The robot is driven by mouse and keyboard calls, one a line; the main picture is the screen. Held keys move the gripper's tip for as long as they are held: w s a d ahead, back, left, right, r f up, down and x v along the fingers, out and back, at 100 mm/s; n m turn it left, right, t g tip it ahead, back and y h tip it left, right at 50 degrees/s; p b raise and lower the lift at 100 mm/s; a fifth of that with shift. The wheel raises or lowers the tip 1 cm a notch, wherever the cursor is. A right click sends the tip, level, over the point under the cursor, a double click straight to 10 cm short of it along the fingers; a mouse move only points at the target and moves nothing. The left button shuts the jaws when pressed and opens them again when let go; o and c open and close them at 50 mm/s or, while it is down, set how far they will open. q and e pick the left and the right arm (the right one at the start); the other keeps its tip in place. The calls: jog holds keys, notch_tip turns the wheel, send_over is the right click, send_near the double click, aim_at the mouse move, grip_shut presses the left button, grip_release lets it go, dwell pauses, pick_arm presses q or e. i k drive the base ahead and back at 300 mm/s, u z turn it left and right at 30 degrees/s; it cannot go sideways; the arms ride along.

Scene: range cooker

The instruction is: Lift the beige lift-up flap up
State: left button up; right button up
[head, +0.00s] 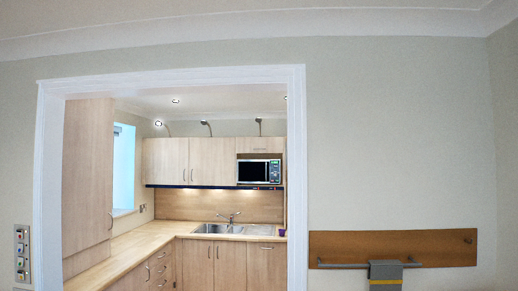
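No part shows clearly as the task's beige lift-up flap. A small light-wood cabinet front (260,145) above the microwave, beyond the white-framed opening, has a horizontal handle and looks closed; I cannot tell whether it is the flap. Neither my left nor my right gripper is in the head view.
A white frame (297,180) borders the opening to a kitchen with a wooden worktop (135,240), a sink (215,228) and a microwave (259,172). On the right wall, a brown board (440,245) carries a rail with a grey cloth (385,271). A control plate (22,255) is at left.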

aim_at(259, 145)
jog(key=z, duration=0.05)
jog(key=k, duration=0.35)
jog(key=u, duration=0.35)
jog(key=i, duration=1.9)
jog(key=u, duration=0.3)
jog(key=i, duration=4.1)
jog(key=z, duration=0.7)
jog(key=i, duration=1.9)
jog(key=z, duration=0.4)
